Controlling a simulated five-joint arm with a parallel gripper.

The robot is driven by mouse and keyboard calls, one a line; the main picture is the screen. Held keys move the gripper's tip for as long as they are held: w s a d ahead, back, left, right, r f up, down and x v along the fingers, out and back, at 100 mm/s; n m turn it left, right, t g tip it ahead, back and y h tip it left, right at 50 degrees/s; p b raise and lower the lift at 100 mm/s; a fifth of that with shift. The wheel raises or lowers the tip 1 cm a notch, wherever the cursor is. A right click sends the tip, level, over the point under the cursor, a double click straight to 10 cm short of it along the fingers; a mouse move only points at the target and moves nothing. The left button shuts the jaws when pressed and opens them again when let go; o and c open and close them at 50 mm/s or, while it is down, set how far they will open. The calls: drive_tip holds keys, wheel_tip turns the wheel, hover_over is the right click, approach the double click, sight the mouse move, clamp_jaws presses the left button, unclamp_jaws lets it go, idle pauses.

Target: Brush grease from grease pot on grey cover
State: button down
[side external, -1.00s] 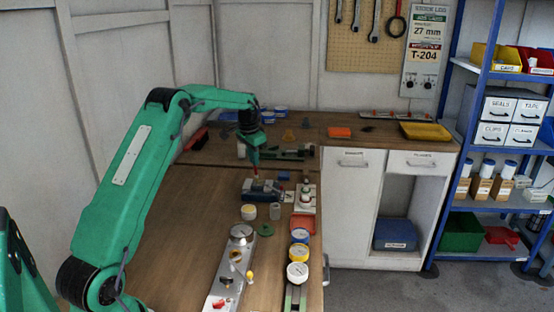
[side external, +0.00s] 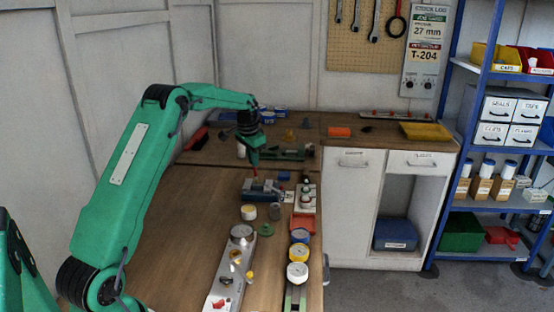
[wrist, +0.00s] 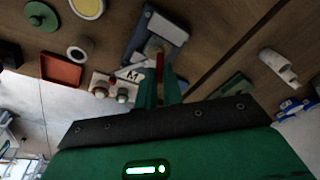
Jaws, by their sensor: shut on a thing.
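My gripper (side external: 254,158) points down over the table, shut on a thin red-handled brush (wrist: 160,66). The brush also shows as a red sliver in the side view (side external: 256,173). Its tip is at or just above a dark blue-grey block with a lighter grey top (wrist: 168,27), which seems to be the grey cover; contact is unclear. The block also shows in the side view (side external: 262,190). A round cream-topped pot (side external: 249,212), likely the grease pot, stands in front of the block and also shows in the wrist view (wrist: 88,7).
A pale fixture (side external: 306,197) stands right of the block. The table's left side (side external: 190,220) is clear.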

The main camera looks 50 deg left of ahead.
drive_tip(key=shift+s+d, duration=0.4)
idle(0.6)
drive_tip(key=shift+w+d, duration=0.75)
idle(1.6)
drive_tip(key=shift+w+a, duration=0.75)
drive_tip(key=shift+a, duration=0.05)
idle(1.3)
drive_tip(key=shift+s+a, duration=0.65)
drive_tip(key=shift+s, duration=0.2)
idle(1.7)
